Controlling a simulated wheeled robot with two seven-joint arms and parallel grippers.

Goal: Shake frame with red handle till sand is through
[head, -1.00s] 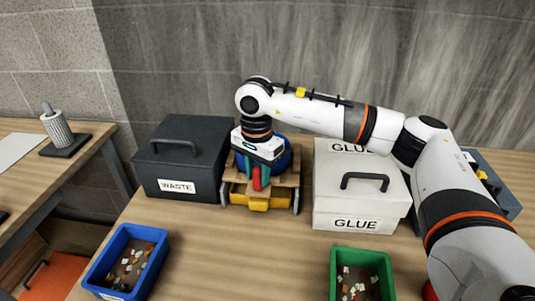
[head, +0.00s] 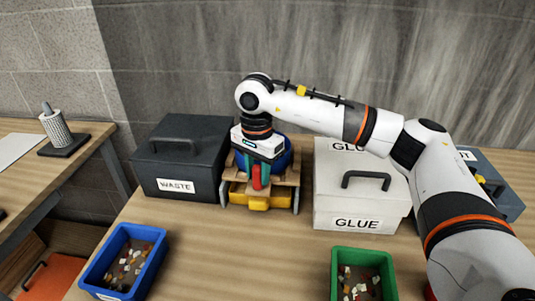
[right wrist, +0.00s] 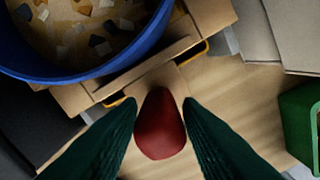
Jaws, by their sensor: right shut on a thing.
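The wooden frame (head: 288,179) stands on the table between the dark waste box and the white glue box. Its red handle (head: 257,177) points toward the front. A round blue sieve (head: 284,159) sits in the frame, partly hidden behind my gripper. In the right wrist view the sieve's blue rim (right wrist: 98,71) encloses tan sand and several mosaic pieces (right wrist: 98,42). My right gripper (head: 257,173) is shut on the red handle. The right wrist view shows its green fingers on either side of the handle (right wrist: 160,125). My left gripper is not in view.
A yellow tray (head: 250,198) sits under the frame. The waste box (head: 180,157) is close on the left, the glue box (head: 357,195) close on the right. A blue bin (head: 104,254) and a green bin (head: 337,262) with pieces stand in front. The table between them is clear.

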